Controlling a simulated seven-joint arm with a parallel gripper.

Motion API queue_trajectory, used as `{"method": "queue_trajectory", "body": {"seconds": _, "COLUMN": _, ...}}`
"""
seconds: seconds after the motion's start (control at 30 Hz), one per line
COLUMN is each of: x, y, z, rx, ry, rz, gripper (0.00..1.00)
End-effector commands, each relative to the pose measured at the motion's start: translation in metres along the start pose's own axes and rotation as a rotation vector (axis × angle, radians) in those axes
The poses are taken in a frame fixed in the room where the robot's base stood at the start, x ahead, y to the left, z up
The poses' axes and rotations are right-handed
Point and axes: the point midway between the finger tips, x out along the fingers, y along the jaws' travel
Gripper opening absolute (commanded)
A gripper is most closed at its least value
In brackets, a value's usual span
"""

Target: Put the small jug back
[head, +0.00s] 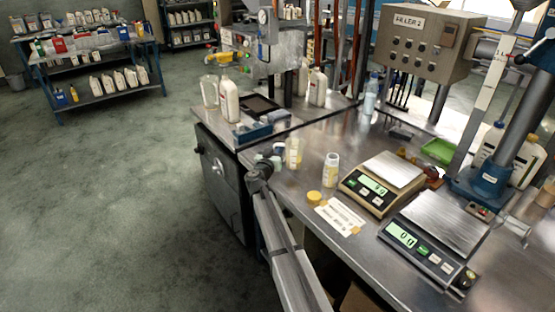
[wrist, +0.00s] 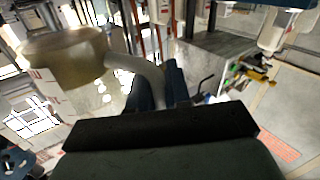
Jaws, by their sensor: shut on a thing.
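The small jug (head: 293,153) is translucent with a pale yellow tint and looks upright in the head view, at the left edge of the steel bench (head: 283,186). In the wrist view it is a cloudy yellowish shape (wrist: 62,55) at the upper left, with a curved pale handle running toward the jaws. My gripper (head: 277,155) is shut on the small jug, on its handle side, reaching in from the left. The fingertips are small and partly hidden. I cannot tell whether the jug's base touches the bench.
A small bottle (head: 331,170) stands just right of the jug, with a yellow cap (head: 314,198) and a paper label sheet (head: 340,217) in front. Two scales (head: 398,168) (head: 449,222) stand further right.

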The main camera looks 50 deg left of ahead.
Motion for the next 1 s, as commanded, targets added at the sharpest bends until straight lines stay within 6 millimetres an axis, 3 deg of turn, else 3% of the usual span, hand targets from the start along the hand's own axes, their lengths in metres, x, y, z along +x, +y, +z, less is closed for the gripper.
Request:
{"method": "queue_trajectory", "body": {"seconds": 0.4, "x": 0.000, "y": -0.005, "z": 0.036, "rx": 0.000, "ry": 0.000, "rz": 0.000, "gripper": 0.00}}
{"method": "queue_trajectory", "body": {"seconds": 0.83, "x": 0.000, "y": -0.005, "z": 0.041, "rx": -0.001, "ry": 0.001, "rz": 0.001, "gripper": 0.00}}
{"method": "queue_trajectory", "body": {"seconds": 0.87, "x": 0.000, "y": -0.005, "z": 0.041, "rx": -0.001, "ry": 0.000, "rz": 0.001, "gripper": 0.20}}
{"method": "queue_trajectory", "body": {"seconds": 1.0, "x": 0.000, "y": -0.005, "z": 0.041, "rx": 0.000, "ry": 0.000, "rz": 0.001, "gripper": 0.33}}
